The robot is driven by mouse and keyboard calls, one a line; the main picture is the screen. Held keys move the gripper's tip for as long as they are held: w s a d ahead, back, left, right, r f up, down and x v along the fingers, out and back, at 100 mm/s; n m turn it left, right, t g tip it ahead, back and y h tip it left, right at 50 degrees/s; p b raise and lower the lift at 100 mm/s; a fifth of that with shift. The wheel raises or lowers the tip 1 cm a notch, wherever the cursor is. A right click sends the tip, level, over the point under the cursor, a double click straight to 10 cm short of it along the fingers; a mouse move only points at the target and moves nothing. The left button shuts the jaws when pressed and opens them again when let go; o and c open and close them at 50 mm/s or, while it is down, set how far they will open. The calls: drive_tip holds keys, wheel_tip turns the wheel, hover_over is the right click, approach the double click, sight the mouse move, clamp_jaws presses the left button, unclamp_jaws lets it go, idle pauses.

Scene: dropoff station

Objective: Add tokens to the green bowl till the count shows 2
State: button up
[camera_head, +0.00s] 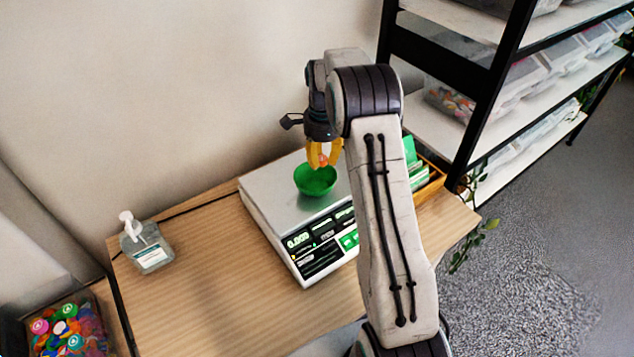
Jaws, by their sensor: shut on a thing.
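The green bowl (316,184) sits on the silver pan of a counting scale (262,192) on the wooden table. My gripper (324,157), with yellow fingers, points down just above the bowl's back rim. It is shut on a small orange-red token (323,161), only partly visible between the fingers. The scale's left display seems to read 0.000; the other displays are too small to read or partly behind my arm. The inside of the bowl that shows looks plain green. A dark bin (28,346) of mixed coloured tokens stands at the lower left.
A pump bottle of clear sanitizer (147,250) stands at the table's left edge. A wooden box with green cards (412,160) is behind my arm, right of the scale. A black-framed shelf (440,130) with clear bins stands at the right. The table's front left (215,290) is clear.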

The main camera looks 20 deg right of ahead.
drive_tip(key=b, duration=0.4)
hover_over(321, 188)
drive_tip(key=shift+f, duration=2.6)
drive_tip(key=o, duration=0.8)
drive_tip(key=shift+r, duration=0.1)
wheel_tip(321, 188, up, 12)
drive_tip(key=shift+f, duration=0.1)
